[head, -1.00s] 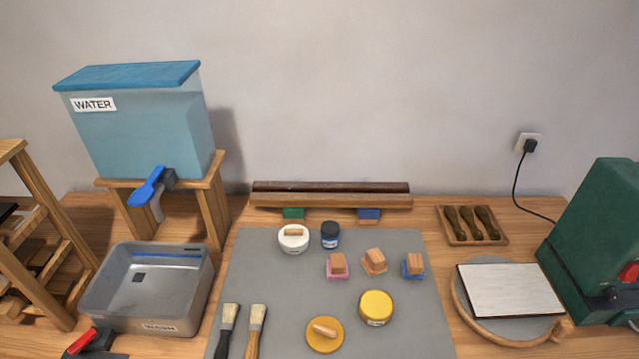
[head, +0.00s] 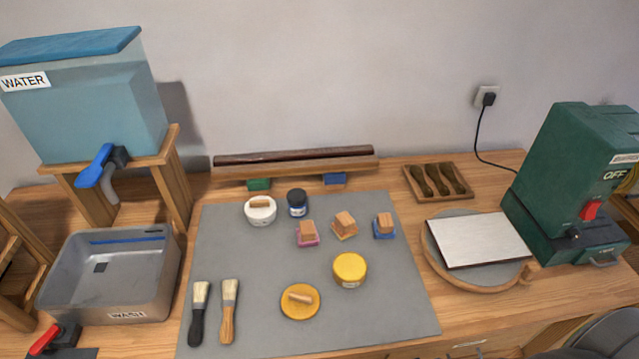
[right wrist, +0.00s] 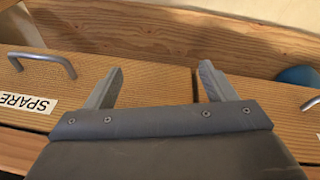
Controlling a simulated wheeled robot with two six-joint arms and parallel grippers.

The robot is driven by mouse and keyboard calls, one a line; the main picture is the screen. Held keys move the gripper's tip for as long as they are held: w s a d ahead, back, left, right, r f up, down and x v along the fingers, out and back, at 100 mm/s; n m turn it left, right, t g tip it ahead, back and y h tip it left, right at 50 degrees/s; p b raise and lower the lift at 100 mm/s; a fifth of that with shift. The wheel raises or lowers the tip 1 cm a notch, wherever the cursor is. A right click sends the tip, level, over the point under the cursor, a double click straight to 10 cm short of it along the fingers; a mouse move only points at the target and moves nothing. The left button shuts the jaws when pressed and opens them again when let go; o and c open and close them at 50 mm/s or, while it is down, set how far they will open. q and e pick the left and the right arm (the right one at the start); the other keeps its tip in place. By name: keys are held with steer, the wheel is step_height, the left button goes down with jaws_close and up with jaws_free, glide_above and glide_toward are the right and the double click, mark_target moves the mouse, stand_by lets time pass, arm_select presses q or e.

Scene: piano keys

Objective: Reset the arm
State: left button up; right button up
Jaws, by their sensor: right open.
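My right gripper (right wrist: 158,88) shows in the right wrist view, its two grey fingers apart with nothing between them. Behind the fingers are wooden drawer fronts (right wrist: 155,88), one with a SPARE label (right wrist: 25,101) and metal handles. I cannot tell the distance from the fingers to the drawers. Neither gripper shows in the head view. The left gripper is in no view.
A grey mat (head: 240,255) holds brushes, jars and small stamps. Left are a water tank (head: 85,95) and a wash basin (head: 105,285). Right are a round board with a pale plate (head: 475,240) and a green machine (head: 565,180) marked OFF.

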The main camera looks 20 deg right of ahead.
steer(key=s+f+b, duration=0.2)
steer(key=s+f, duration=0.5)
steer(key=f, duration=0.4)
steer(key=s+a+f+g+b, duration=0.1)
steer(key=s+f+b, duration=0.1)
steer(key=s+f, duration=0.6)
step_height(320, 180, down, 3)
steer(key=shift+s+a+r, duration=0.1)
steer(key=shift+s+a, duration=0.1)
steer(key=shift+s, duration=0.1)
